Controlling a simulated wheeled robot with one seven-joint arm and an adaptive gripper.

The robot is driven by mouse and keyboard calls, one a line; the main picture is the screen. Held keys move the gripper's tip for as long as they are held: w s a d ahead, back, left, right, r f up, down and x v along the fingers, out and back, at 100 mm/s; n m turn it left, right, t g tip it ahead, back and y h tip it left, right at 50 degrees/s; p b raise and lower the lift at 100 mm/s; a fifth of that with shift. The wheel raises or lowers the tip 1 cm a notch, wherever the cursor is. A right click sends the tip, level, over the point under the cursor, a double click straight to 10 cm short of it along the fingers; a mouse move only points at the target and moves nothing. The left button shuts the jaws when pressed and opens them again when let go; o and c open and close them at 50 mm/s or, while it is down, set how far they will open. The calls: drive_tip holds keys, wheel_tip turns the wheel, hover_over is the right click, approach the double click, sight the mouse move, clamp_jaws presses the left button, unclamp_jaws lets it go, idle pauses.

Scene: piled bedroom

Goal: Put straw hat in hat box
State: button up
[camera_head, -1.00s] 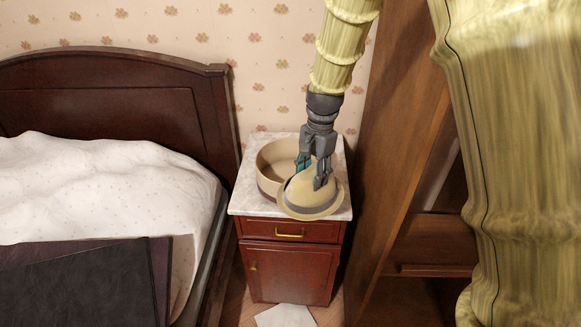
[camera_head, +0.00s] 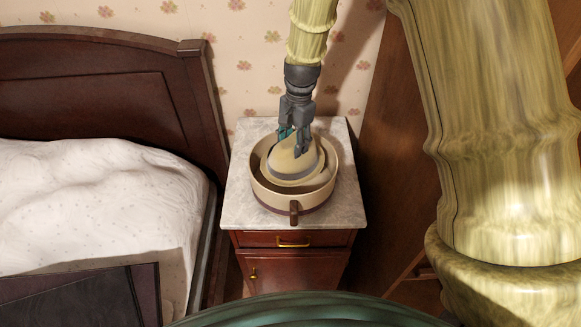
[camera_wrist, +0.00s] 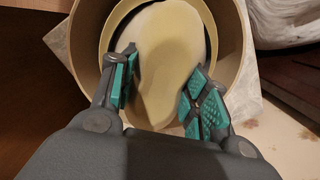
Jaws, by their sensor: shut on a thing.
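The straw hat (camera_head: 292,160) is pale with a grey band and sits tilted inside the opening of the round hat box (camera_head: 268,196). The box is cream with a dark lower band and a brown strap at its front, and it stands on the marble top of the nightstand. My gripper (camera_head: 299,140) is shut on the crown of the hat from above. In the wrist view the hat (camera_wrist: 168,55) fills the space between the teal finger pads, with the box wall (camera_wrist: 232,45) around it. Whether the brim touches the box floor is hidden.
The marble-topped nightstand (camera_head: 340,210) has free room around the box. A bed (camera_head: 90,200) with white bedding stands at the left. A tall dark wooden wardrobe (camera_head: 385,170) rises close on the right. The papered wall is behind.

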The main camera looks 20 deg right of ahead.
drive_tip(key=f, duration=0.3)
drive_tip(key=f+p, duration=0.1)
drive_tip(key=shift+w+d+f, duration=0.15)
drive_tip(key=shift+w+f, duration=0.05)
drive_tip(key=shift+w, duration=0.1)
drive_tip(key=shift+s+f+p, duration=0.3)
drive_tip(key=shift+f+p, duration=0.05)
drive_tip(key=shift+w+f+p, duration=0.1)
drive_tip(key=shift+f+p, duration=0.5)
drive_tip(key=shift+f, duration=1.3)
drive_tip(key=o, duration=1.3)
drive_tip(key=shift+f, duration=0.1)
drive_tip(key=shift+o, duration=0.2)
drive_tip(key=shift+w+d+r+b, duration=0.15)
drive_tip(key=shift+r+b, duration=0.6)
drive_tip(key=shift+r, duration=1.3)
drive_tip(key=shift+w+d+r+b, duration=0.15)
drive_tip(key=shift+r+b, duration=0.65)
drive_tip(key=shift+r, duration=1.2)
drive_tip(key=shift+d+r+b, duration=0.25)
drive_tip(key=shift+r+b, duration=0.5)
drive_tip(key=shift+r, duration=1.3)
